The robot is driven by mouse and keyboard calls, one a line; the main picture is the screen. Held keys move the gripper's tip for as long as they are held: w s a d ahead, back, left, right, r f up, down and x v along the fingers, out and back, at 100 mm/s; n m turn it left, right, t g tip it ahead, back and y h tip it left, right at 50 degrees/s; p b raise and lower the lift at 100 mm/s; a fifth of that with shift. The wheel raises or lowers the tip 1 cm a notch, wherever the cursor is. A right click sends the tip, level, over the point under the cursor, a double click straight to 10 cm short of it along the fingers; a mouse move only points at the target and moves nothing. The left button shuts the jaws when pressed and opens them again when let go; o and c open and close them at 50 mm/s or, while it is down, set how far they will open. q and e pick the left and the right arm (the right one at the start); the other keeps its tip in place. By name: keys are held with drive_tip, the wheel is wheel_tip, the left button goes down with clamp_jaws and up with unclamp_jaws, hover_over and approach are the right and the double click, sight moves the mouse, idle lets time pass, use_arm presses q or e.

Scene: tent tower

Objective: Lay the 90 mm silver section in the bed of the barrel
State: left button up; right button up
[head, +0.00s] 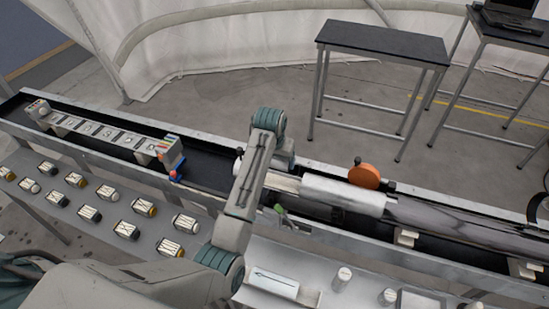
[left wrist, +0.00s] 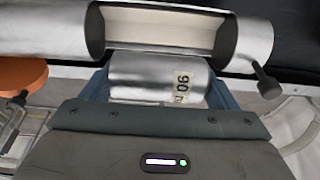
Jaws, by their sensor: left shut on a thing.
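The 90 mm silver section (left wrist: 150,78), a shiny curved piece with a "90" label, is in the jaws of my left gripper (left wrist: 158,92) in the left wrist view. It is just beside the open pale bed (left wrist: 165,27) of the barrel (left wrist: 45,30), between two silver tube ends. I cannot tell if the section touches the barrel. In the head view my left gripper (head: 284,152) is at the far side of the barrel (head: 345,194), and my arm hides part of the bed and the section. My right gripper is not in view.
An orange disc (head: 364,175) stands at the barrel's far side. A dark knob (left wrist: 265,82) sticks out by the other tube end. Several labelled cylinders (head: 127,229) line the near shelf at left.

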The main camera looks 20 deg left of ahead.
sight(277, 182)
use_arm(q)
drive_tip(key=shift+w+f, duration=0.15)
drive_tip(key=shift+f, duration=0.6)
drive_tip(key=shift+f+b, duration=0.35)
drive_tip(key=shift+f, duration=0.25)
drive_tip(key=shift+s+b+x, duration=0.15)
drive_tip(key=shift+b+x, duration=0.05)
drive_tip(key=shift+x, duration=0.45)
drive_tip(key=shift+s+b+x, duration=0.15)
drive_tip(key=shift+b+x, duration=0.05)
drive_tip(key=shift+x, duration=0.45)
drive_tip(key=shift+s+b+x, duration=0.15)
drive_tip(key=shift+b+x, duration=0.05)
drive_tip(key=shift+x, duration=0.4)
drive_tip(key=shift+s+b+x, duration=0.15)
drive_tip(key=shift+x, duration=0.45)
drive_tip(key=shift+f, duration=0.4)
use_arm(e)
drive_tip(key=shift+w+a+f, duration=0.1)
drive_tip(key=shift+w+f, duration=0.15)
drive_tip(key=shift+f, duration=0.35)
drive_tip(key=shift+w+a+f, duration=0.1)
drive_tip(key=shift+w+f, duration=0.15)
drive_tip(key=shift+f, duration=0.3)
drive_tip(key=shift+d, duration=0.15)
use_arm(q)
drive_tip(key=shift+f, duration=0.3)
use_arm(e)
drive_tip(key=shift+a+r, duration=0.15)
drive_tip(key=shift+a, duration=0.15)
